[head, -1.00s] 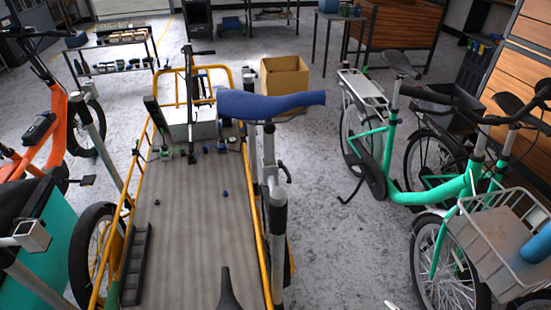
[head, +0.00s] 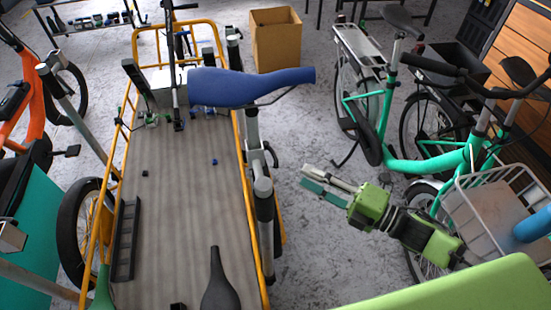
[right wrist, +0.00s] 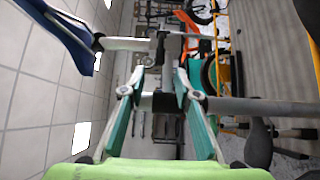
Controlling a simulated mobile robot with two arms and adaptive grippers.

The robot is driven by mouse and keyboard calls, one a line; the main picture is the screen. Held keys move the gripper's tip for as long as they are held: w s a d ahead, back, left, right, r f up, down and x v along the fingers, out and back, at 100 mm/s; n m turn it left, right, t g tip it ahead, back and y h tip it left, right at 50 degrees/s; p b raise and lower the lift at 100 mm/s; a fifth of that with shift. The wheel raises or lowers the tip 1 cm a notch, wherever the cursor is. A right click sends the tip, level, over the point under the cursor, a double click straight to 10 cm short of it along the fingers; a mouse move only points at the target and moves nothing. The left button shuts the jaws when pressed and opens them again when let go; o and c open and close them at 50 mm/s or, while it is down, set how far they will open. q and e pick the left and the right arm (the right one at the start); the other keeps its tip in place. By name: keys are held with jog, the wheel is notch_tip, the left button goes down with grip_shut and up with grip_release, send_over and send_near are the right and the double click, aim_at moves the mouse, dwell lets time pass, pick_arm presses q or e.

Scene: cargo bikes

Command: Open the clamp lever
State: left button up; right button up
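The clamp lever (head: 271,155) is a small dark curved lever on the right side of the seat post collar, below the blue saddle (head: 250,88) of the yellow cargo bike. In the right wrist view the blue saddle (right wrist: 68,35) and its post (right wrist: 120,44) lie sideways at the upper left. A dark lever-like part there is too small to read clearly. My right gripper (head: 303,176) is to the right of the bike's seat tube (head: 265,215), apart from the lever. Its teal-padded fingers (right wrist: 159,72) are spread and empty. My left gripper is not visible.
The cargo bike's flat bed (head: 180,215) with its yellow frame lies to the left. A teal bike (head: 425,167) with a wire basket (head: 490,210) stands at the right. A cardboard box (head: 276,45) is on the floor behind. Open floor lies between the bikes.

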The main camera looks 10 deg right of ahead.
aim_at(276, 159)
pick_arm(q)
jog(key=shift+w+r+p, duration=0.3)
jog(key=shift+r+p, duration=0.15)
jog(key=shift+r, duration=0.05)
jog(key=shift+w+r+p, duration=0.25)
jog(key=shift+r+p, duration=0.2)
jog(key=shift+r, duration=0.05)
pick_arm(e)
jog(key=shift+x, duration=5.2)
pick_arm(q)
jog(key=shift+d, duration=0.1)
pick_arm(e)
jog(key=shift+d, duration=0.1)
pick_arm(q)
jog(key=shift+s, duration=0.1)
pick_arm(e)
grip_shut()
